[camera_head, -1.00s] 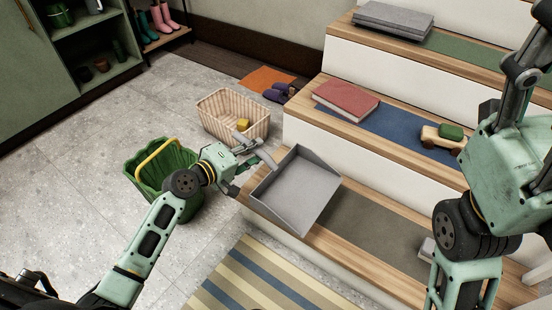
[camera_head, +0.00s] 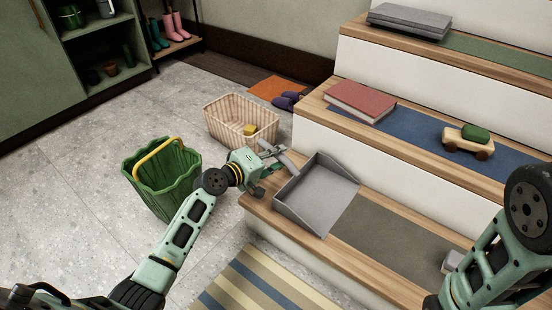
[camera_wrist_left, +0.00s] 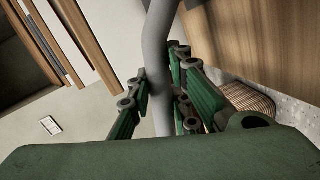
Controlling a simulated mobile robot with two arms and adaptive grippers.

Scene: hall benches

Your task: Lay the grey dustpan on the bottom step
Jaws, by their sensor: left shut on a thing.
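The grey dustpan (camera_head: 322,192) is over the left part of the bottom step (camera_head: 262,210), its pan open side up and tilted in the picture. I cannot tell whether its underside fully touches the step. My left gripper (camera_head: 274,155) is shut on the dustpan's handle, at the step's left end. In the left wrist view the grey handle (camera_wrist_left: 157,70) runs between the green fingers (camera_wrist_left: 160,102). The pan itself is not seen there. A grey-brown mat (camera_head: 392,240) covers part of the bottom step, right of the pan. My right arm shows at the right edge; its gripper is out of view.
A green bin (camera_head: 160,180) and a wicker basket (camera_head: 240,122) stand on the floor left of the steps. A red book (camera_head: 360,101) and toy car (camera_head: 468,141) are on the middle step. A small grey object (camera_head: 452,261) is at the bottom step's right. A striped rug (camera_head: 262,285) lies in front.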

